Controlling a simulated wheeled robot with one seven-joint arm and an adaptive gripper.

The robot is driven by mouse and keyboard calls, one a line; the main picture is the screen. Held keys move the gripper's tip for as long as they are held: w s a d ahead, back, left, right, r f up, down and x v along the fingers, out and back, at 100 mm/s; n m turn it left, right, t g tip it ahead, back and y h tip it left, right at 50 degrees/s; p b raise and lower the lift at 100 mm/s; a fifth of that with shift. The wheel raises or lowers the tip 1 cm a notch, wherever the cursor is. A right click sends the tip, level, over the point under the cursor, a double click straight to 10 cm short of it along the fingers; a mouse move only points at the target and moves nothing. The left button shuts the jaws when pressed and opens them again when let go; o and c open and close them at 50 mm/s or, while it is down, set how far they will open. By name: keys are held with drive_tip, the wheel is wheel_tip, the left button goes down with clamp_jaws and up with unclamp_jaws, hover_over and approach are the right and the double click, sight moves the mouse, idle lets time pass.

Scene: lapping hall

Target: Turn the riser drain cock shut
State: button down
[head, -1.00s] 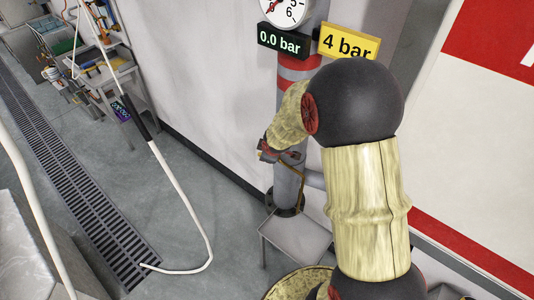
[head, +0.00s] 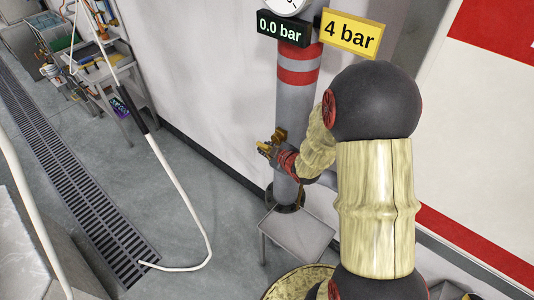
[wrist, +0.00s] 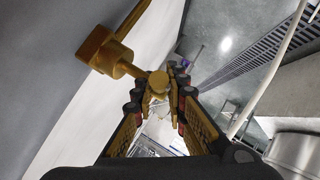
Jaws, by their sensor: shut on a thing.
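The brass riser drain cock (head: 281,134) sticks out from the grey riser pipe (head: 290,108). In the wrist view its square brass body (wrist: 100,48) is at upper left, with a stem running to a round hub (wrist: 158,80). A brass handle (wrist: 156,104) extends from the hub between the fingers. My gripper (head: 266,150) is at the cock, left of the pipe in the head view. In the wrist view my gripper (wrist: 160,105) is shut on the handle, its fingers on either side. My forearm covers part of the lower pipe.
A green display (head: 283,32) reads 0.0 bar, beside a yellow 4 bar sign (head: 350,34). A grey stand (head: 297,235) is by the pipe's foot. A white hose (head: 175,185) and floor drain grate (head: 75,170) lie left. Open floor lies between hose and wall.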

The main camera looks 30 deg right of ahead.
drive_tip(key=shift+t+b, duration=0.3)
drive_tip(key=shift+b, duration=0.1)
drive_tip(key=c, duration=1.8)
unclamp_jaws()
drive_tip(key=shift+s, duration=0.1)
drive_tip(key=v, duration=1.1)
drive_tip(key=shift+s+r, duration=0.2)
drive_tip(key=shift+s, duration=0.15)
